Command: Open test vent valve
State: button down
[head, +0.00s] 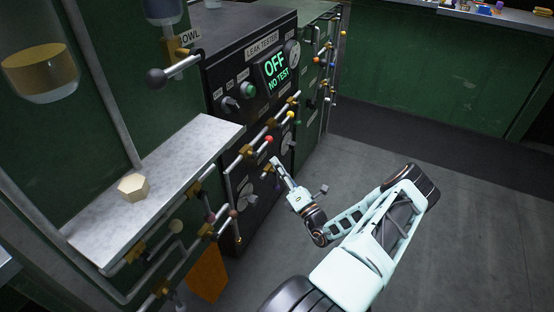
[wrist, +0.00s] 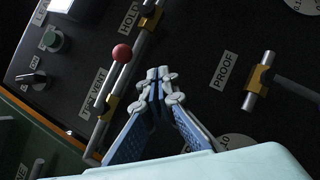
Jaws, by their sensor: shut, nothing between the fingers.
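The vent valve has a brass body (wrist: 108,107) on a thin pipe and a lever ending in a red ball knob (wrist: 122,53). In the head view the red knob (head: 269,139) sits low on the black leak tester panel. My gripper (wrist: 160,75) is shut and empty. Its fingertips are to the right of the red knob in the wrist view, with a visible gap. In the head view my gripper (head: 275,162) is just below the knob, close to the panel.
The HOLD valve (wrist: 150,12) and the PROOF valve (wrist: 263,77) are nearby. The display (head: 276,70) reads "OFF NO TEST". The floor (head: 440,240) at right is clear.

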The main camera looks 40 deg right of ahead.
jog(key=s+d+f, duration=0.3)
jog(key=s+f, duration=0.1)
jog(key=s, duration=0.3)
jog(key=shift+f+p, duration=0.35)
jog(key=shift+f, duration=0.05)
jog(key=shift+s, duration=0.15)
